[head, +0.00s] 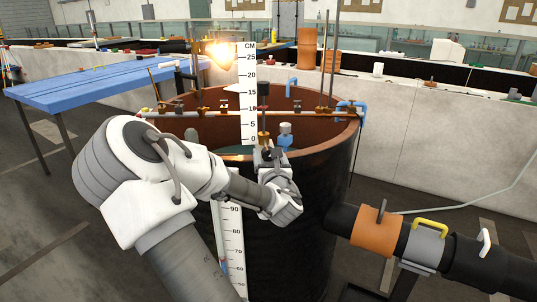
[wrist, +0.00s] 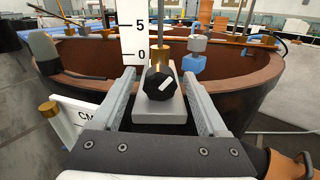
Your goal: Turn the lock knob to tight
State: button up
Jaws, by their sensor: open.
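The lock knob (wrist: 158,83) is black and faceted with a white pointer mark slanting to the upper right. It sits on the front of a grey block (wrist: 160,108), in front of a brass collar and rod. No "tight" marking is legible. My gripper (wrist: 158,76) is open, with one finger on each side of the knob and block. I see gaps between the fingers and the knob. In the head view my gripper (head: 268,156) is at the tank's near rim, and the knob is too small or hidden to make out there.
A white centimetre scale (head: 249,90) stands upright behind the gripper, left of the knob. The large brown tank (head: 310,210) lies beneath, with rods and clamps along its rim. A black pipe with an orange band (head: 376,232) is at right. A blue table (head: 95,82) stands left.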

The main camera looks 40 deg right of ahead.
grip_shut()
jog(key=shift+m+b, duration=0.3)
jog(key=shift+m, duration=0.5)
grip_release()
jog(key=shift+s, duration=0.1)
